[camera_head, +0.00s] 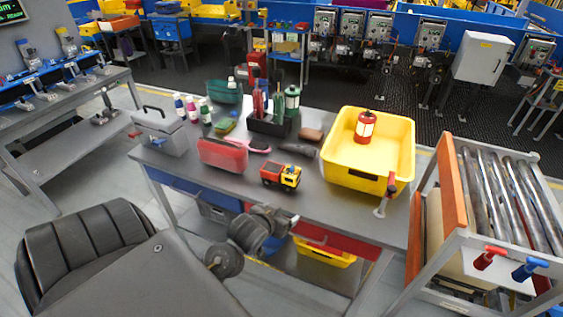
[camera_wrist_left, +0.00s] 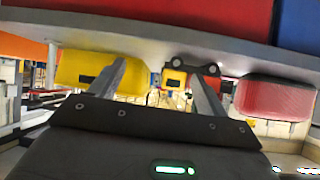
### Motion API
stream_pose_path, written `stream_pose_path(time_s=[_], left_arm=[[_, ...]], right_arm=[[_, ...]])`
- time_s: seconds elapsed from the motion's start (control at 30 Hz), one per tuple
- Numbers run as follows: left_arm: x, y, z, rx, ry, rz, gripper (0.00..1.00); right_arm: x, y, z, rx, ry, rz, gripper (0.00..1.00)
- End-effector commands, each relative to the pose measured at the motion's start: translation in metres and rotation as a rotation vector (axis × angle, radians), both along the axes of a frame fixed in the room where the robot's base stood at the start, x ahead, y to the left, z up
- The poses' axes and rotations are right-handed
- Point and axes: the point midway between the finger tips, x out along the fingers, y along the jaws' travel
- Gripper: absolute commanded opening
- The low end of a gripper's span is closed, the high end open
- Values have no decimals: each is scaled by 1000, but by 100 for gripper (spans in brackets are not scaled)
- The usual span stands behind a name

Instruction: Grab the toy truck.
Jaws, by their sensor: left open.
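The toy truck (camera_head: 281,176), red with a yellow cab and dark wheels, stands upright on the grey table near its front edge. My left gripper (camera_head: 287,219) is just in front of the table edge, below and apart from the truck in the head view. In the left wrist view, which is upside down, its two fingers (camera_wrist_left: 159,69) are spread with nothing held. The truck (camera_wrist_left: 176,80) shows beyond and between them, nearer the right-hand finger, partly hidden by it. My right gripper is not in view.
A hammer (camera_head: 384,195) lies by the right edge. A black organizer (camera_head: 270,126) stands behind. A roller conveyor (camera_head: 500,190) is at right.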

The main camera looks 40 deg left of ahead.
Motion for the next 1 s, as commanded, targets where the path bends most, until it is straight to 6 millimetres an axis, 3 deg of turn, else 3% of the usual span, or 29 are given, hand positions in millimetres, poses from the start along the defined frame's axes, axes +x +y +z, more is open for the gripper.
stream_pose_path(time_s=[0.1, 0.3, 0.47, 0.8, 1.0], left_arm=[[34, 35, 33, 30, -155, 59, 76], [56, 62, 63, 49, -289, 110, 76], [62, 65, 62, 50, -293, 113, 76], [104, 79, 48, 49, -292, 112, 76], [108, 80, 46, 47, -291, 112, 76]], right_arm=[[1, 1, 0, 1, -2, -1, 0], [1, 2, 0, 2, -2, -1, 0], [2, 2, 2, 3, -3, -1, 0], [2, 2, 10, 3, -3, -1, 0], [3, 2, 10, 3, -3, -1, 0]])
